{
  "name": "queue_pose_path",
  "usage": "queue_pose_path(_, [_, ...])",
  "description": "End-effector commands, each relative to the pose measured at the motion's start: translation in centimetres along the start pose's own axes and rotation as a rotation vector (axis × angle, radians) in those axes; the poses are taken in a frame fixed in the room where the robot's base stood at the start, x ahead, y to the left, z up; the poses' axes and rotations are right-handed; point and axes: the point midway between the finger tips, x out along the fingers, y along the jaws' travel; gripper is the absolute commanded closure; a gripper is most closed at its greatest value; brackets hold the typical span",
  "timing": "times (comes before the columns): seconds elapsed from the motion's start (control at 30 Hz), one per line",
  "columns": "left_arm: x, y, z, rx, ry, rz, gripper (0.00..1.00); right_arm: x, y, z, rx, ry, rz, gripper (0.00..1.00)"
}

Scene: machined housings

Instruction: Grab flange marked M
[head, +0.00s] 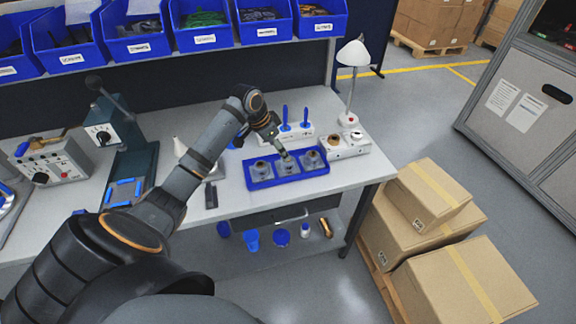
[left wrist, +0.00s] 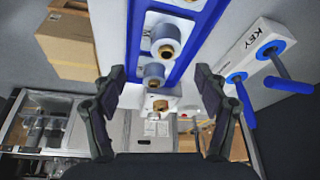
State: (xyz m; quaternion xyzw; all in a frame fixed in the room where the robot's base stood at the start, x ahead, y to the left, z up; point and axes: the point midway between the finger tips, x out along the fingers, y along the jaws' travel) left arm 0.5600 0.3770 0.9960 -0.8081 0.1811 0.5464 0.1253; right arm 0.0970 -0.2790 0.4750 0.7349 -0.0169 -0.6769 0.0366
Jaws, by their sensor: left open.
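A blue tray (head: 258,184) on the bench holds three grey machined flanges side by side: left (head: 262,168), middle (head: 287,166) and right (head: 311,159). No letter on them is legible, so I cannot tell which is marked M. My left gripper (head: 284,155) is above the tray, close to the middle flange. In the left wrist view its fingers (left wrist: 162,88) are apart, with nothing gripped. That view also shows the blue tray (left wrist: 133,40), with one flange (left wrist: 166,40) ahead and another (left wrist: 154,72) between the fingers in the picture. My right gripper is not in view.
A white block marked KEY (left wrist: 262,50) with upright blue pegs stands behind the tray. A white device (head: 346,148) and a lamp (head: 352,85) stand right of it. Blue bins (head: 195,40) line the shelf above. Cardboard boxes (head: 425,215) are beyond the bench's right edge.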

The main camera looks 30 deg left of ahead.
Motion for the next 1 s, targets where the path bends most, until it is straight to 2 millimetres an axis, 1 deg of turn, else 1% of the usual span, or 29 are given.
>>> queue_pose_path(0.03, [-0.6, -0.7, -0.3, -0.002, 0.007, 0.001, 0.27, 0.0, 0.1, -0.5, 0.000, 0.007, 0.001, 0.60])
queue_pose_path(0.17, [-0.7, -0.9, -0.5, -0.002, 0.011, 0.008, 0.27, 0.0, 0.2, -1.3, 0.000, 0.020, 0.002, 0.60])
queue_pose_path(0.27, [0.6, -0.7, -0.5, -0.006, 0.011, 0.012, 0.27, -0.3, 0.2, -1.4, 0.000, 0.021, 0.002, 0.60])
queue_pose_path(0.4, [3.1, -0.7, -0.6, -0.005, 0.011, 0.010, 0.27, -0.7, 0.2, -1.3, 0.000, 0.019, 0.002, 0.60])
queue_pose_path(0.5, [4.2, -0.8, -0.6, -0.004, 0.010, 0.008, 0.27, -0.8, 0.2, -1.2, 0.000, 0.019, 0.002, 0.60])
queue_pose_path(0.7, [5.0, -0.8, -0.6, -0.004, 0.010, 0.007, 0.27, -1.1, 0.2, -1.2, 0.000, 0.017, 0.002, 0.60])
queue_pose_path(0.87, [7.5, -0.9, -1.0, -0.004, 0.009, 0.010, 0.27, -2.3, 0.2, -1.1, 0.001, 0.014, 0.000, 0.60])
queue_pose_path(0.9, [8.3, -0.9, -0.9, -0.005, 0.010, 0.009, 0.27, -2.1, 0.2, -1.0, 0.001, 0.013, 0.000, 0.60])
queue_pose_path(1.0, [9.4, -1.0, -0.9, -0.003, 0.009, 0.007, 0.27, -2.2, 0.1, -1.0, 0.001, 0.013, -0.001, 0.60])
